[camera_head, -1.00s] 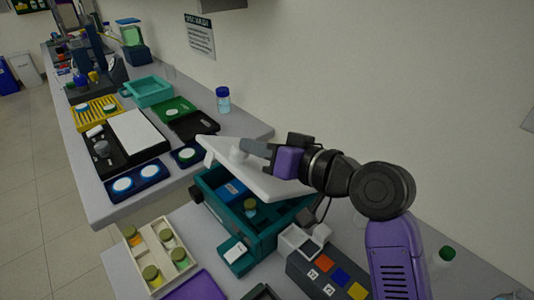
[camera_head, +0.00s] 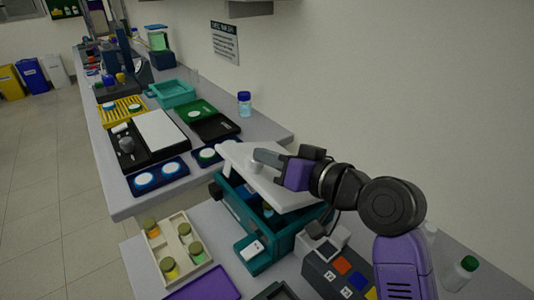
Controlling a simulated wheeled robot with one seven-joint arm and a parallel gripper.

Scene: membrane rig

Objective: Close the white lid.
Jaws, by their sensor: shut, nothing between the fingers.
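The white lid (camera_head: 277,188) sits tilted over a teal box (camera_head: 284,236), its near edge raised so that a gap shows part of the inside. The box's inside is mostly hidden under the lid, with a small blue item showing in the gap.
A cream tray of jars (camera_head: 163,235) and a purple mat (camera_head: 203,284) lie left of the box. A dark block with coloured squares (camera_head: 337,275) stands right. Behind are dark trays (camera_head: 146,182) and a blue-capped bottle (camera_head: 244,104).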

